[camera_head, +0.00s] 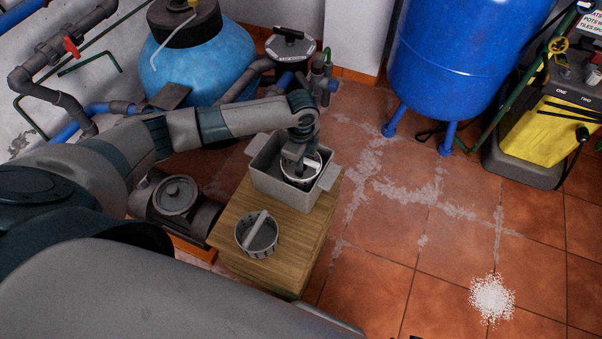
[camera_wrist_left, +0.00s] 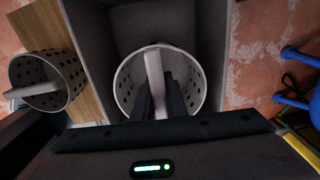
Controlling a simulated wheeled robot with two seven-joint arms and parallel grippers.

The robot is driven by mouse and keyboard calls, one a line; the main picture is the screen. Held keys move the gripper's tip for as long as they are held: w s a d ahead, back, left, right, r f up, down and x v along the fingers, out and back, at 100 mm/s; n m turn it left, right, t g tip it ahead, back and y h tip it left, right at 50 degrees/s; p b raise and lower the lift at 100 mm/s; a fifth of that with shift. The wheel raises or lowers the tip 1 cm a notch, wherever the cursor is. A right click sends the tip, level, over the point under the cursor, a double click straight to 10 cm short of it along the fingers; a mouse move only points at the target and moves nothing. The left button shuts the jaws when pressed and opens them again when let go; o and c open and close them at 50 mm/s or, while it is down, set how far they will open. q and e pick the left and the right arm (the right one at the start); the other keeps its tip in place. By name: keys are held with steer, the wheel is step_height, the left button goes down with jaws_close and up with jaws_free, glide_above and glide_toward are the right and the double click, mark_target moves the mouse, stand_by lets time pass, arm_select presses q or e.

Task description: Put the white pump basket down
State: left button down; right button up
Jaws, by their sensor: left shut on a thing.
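The white pump basket (camera_head: 312,165) is a round perforated cup with a bar handle across it. It is inside the grey bin (camera_head: 262,178) on the wooden stand. My left gripper (camera_head: 299,163) reaches down into the bin and is shut on the basket's handle. In the left wrist view the basket (camera_wrist_left: 122,84) shows upright between the bin walls, with the gripper fingers (camera_wrist_left: 160,100) at its handle. I cannot tell whether the basket touches the bin floor. My right gripper is not in view.
A grey perforated basket (camera_head: 257,236) with a bar handle stands on the wooden stand (camera_head: 290,262) in front of the bin. A grey pump (camera_head: 175,196) is left of the stand. A blue tank (camera_head: 455,50) and white granules (camera_head: 492,298) are right, with open tiled floor between.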

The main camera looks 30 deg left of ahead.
arm_select(q)
steer(key=shift+f, duration=0.4)
step_height(320, 180, down, 3)
steer(key=shift+f, duration=0.35)
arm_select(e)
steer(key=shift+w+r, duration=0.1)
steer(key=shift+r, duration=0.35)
arm_select(q)
steer(key=shift+f, duration=0.1)
steer(key=c, duration=1.8)
jaws_free()
steer(key=shift+o, duration=0.2)
